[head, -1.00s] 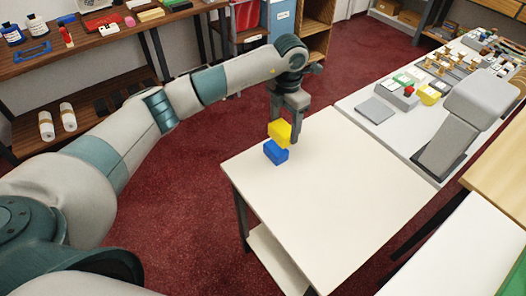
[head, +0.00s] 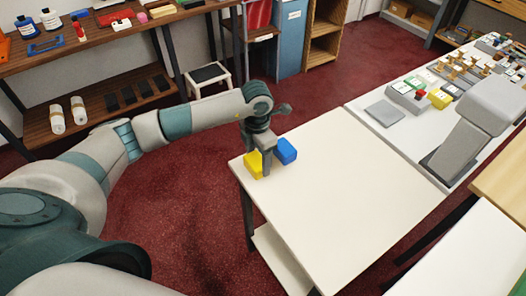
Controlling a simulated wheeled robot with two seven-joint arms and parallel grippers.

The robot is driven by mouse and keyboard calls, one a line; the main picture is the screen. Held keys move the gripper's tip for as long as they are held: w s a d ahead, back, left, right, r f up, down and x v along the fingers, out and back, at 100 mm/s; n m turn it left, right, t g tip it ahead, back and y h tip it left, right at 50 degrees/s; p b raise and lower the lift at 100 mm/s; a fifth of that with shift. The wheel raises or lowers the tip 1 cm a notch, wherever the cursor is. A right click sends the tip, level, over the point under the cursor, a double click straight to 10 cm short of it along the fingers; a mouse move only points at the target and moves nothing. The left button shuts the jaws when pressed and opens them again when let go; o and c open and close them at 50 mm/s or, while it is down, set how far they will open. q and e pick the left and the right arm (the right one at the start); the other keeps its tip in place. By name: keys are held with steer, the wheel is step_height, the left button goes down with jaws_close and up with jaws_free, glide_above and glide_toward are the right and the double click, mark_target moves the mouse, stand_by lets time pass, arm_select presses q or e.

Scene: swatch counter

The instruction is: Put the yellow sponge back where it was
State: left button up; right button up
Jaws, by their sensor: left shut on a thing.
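The yellow sponge (head: 253,167) is at the left corner of the white table (head: 330,200), low, on or just above its top. My left gripper (head: 261,172) is pointing down and shut on it, covering part of its right side. A blue block (head: 287,150) sits on the table just behind and to the right of the gripper, which hides part of its left side. I cannot tell whether the sponge touches the table. My right gripper is out of view.
A counter (head: 385,135) at the right carries a grey mat, a yellow block (head: 440,98) and several small items. A large grey angled stand (head: 475,125) is there too. A shelf (head: 110,45) with bottles and tools is at the back left. Most of the table is clear.

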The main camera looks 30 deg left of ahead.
arm_select(q)
steer(key=shift+f, duration=0.35)
steer(key=shift+s, duration=0.1)
steer(key=o, duration=1)
steer(key=shift+f, duration=0.1)
